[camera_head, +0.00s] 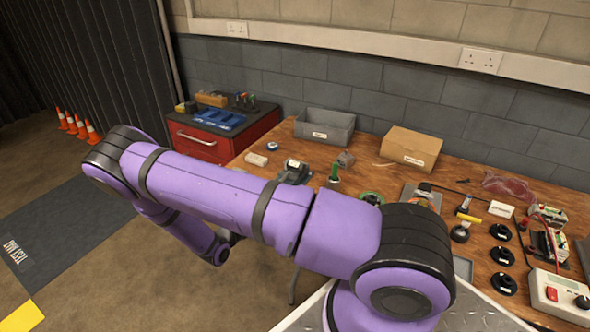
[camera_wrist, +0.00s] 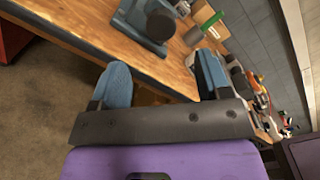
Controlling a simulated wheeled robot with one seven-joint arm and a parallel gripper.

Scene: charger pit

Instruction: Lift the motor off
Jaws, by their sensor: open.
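My gripper (camera_wrist: 160,78) is open and empty, with its two blue-padded fingers wide apart near the table's front edge. A grey-blue block with a dark round part (camera_wrist: 145,22) stands on the wooden table beyond the fingers, apart from them. It appears to be the grey block (camera_head: 294,172) behind my arm in the head view, its lower part partly hidden by the arm. I cannot tell for sure whether this is the motor. A small orange-and-dark unit on a plate (camera_head: 422,196) sits farther right, also partly hidden. In the head view my fingers are hidden or too small to tell.
The wooden table (camera_head: 476,180) holds a grey bin (camera_head: 324,126), a cardboard box (camera_head: 411,148), several black discs (camera_head: 502,256) and a white control box (camera_head: 560,296). A red cabinet (camera_head: 205,138) stands left of it. Orange cones (camera_head: 82,125) stand on open floor.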

